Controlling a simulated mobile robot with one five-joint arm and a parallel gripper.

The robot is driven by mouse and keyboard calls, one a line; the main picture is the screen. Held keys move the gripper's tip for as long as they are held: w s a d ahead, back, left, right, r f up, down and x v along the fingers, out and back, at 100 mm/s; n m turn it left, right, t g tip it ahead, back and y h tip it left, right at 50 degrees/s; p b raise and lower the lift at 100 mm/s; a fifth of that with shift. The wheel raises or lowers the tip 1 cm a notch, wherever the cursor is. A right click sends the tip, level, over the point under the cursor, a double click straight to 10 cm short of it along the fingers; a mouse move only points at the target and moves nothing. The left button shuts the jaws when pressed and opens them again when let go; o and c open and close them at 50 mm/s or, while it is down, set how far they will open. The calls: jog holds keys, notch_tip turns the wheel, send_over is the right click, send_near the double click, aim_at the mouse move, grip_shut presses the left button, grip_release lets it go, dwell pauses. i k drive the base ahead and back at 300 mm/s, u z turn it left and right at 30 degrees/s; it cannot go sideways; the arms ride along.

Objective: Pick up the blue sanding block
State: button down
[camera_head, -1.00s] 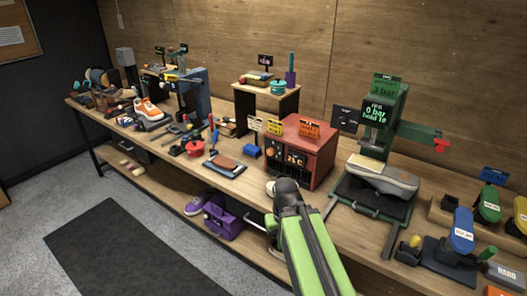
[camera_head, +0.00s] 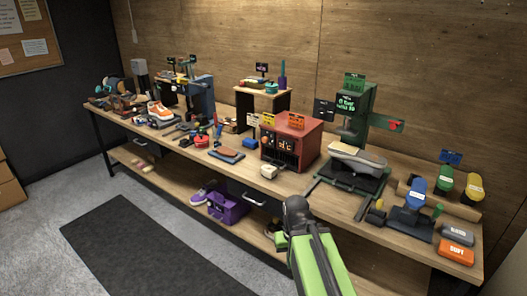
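A small plain blue block (camera_head: 250,143) lies on the workbench, just left of the red oven-like box. It looks like the blue sanding block, but it is too small to make out any label. My green arm with its dark rounded joint rises from the bottom of the view, in front of the bench edge and well apart from the block. My gripper's fingers cannot be made out; they are hidden beyond the arm or out of view.
The red box (camera_head: 291,143) and a green press (camera_head: 357,105) with a grey shoe (camera_head: 357,158) stand on the bench. A white object (camera_head: 268,171) sits near the front edge. A purple toolbox (camera_head: 226,207) is on the lower shelf. The floor in front is clear.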

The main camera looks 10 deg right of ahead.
aim_at(248, 143)
jog(key=u, duration=0.15)
jog(key=i, duration=1.4)
jog(key=z, duration=0.05)
jog(key=k, duration=0.5)
jog(key=z, duration=0.15)
